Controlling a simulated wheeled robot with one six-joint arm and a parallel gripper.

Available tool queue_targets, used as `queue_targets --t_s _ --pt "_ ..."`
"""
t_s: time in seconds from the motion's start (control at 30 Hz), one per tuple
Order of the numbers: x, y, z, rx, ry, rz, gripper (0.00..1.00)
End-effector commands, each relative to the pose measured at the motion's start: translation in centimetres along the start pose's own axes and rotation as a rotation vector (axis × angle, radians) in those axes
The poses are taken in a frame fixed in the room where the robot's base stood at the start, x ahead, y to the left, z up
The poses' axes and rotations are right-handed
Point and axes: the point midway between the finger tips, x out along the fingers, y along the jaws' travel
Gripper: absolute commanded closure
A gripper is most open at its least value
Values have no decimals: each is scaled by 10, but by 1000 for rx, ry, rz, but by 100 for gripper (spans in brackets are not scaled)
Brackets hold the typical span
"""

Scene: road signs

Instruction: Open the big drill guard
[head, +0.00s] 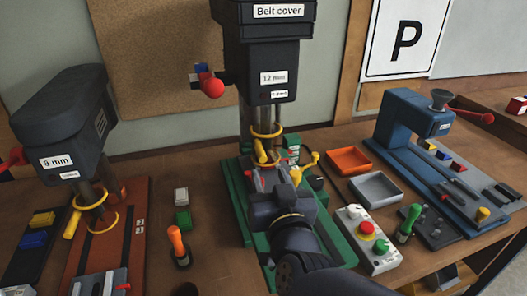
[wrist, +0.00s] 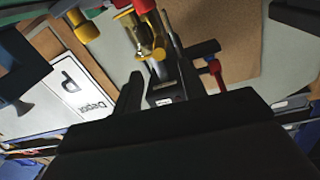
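The big drill (head: 268,75), dark with "Belt cover" and "12 mm" labels, stands upright at the centre on a green base. Its guard (head: 264,145) is a see-through part with yellow rings around the chuck. The guard also shows in the wrist view (wrist: 148,38), top centre. A yellow knob (head: 301,174) sits to the guard's right. My gripper (head: 275,184) is just in front of and below the guard and hides part of the base. Contact with the guard cannot be told.
A smaller 9 mm drill (head: 60,125) stands left and a blue machine (head: 412,125) right. A control box (head: 367,238) with red and green buttons, an orange tray (head: 348,160) and a grey tray (head: 376,187) lie right. An orange-handled tool (head: 177,243) stands left of the base.

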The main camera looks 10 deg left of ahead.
Motion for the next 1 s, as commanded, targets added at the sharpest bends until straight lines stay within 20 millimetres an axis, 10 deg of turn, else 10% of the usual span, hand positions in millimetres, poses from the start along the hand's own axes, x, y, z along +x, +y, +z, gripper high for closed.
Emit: queue_targets --t_s 0.53,1.0 --pt "82 1 0 -1 -4 1 60" --pt "98 1 1 -1 -3 0 60"
